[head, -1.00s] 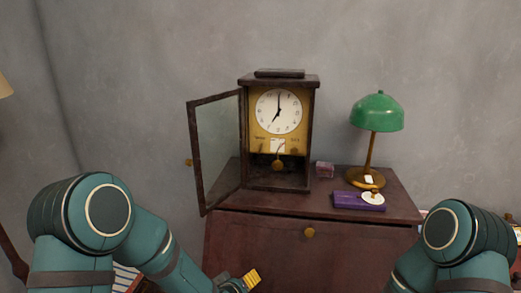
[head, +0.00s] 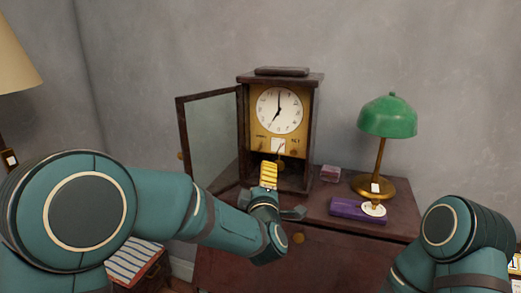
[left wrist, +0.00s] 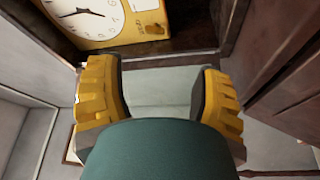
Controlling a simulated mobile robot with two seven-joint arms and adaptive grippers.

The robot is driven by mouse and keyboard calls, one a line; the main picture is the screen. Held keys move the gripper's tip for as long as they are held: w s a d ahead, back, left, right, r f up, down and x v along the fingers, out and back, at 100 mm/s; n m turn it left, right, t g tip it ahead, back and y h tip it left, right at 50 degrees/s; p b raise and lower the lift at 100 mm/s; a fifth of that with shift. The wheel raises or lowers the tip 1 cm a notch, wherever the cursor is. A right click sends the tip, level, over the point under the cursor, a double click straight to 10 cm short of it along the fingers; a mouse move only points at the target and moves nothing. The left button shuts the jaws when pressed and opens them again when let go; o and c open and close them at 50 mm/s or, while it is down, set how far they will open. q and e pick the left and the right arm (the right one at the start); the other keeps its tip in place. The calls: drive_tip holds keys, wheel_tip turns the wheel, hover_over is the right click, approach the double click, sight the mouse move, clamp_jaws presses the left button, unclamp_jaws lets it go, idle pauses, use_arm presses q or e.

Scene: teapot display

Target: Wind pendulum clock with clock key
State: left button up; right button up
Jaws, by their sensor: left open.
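The pendulum clock (head: 279,120) stands upright on the dark wooden cabinet, its glass door (head: 212,140) swung open to the left. Its white dial and gold plate show; my left gripper partly covers the lower case. My left gripper (head: 268,178), with yellow fingertips, is in front of the clock's lower part. In the left wrist view the gripper (left wrist: 158,95) is open and empty, with the clock dial (left wrist: 85,14) at upper left beyond the fingers. I cannot make out a clock key. My right gripper is out of view; only my right arm shows.
A green lamp (head: 387,116) stands right of the clock on the cabinet (head: 330,262). A purple box (head: 346,209), a small round white item (head: 374,209) and a small pinkish box (head: 330,174) lie nearby. The open door limits room on the clock's left.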

sight(260, 149)
use_arm(q)
drive_tip(key=w, duration=0.4)
drive_tip(key=w+r, duration=0.1)
drive_tip(key=w, duration=0.4)
drive_tip(key=w+a+r, duration=0.1)
drive_tip(key=w, duration=0.3)
drive_tip(key=shift+w+r, duration=0.25)
drive_tip(key=shift+w, duration=0.1)
clamp_jaws()
